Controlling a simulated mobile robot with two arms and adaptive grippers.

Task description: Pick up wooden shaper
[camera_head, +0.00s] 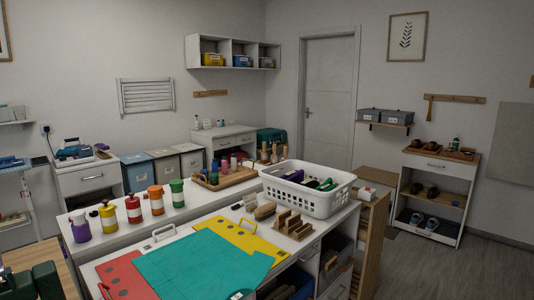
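No object is clearly identifiable as the wooden shaper. One small wooden block (265,211), brown and rounded, lies on the white worktable near the basket. A slotted wooden block (292,224) with upright pieces stands to its right, at the table's right front. Further wooden-looking pieces stand behind the basket, too small to make out.
A white basket (301,200) with mixed items stands by the blocks. A teal sheet (200,262) overlies red and yellow boards (249,236) on the white worktable. Several coloured bottles line the left, near a wooden tray (224,181). Floor is open at right (455,270).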

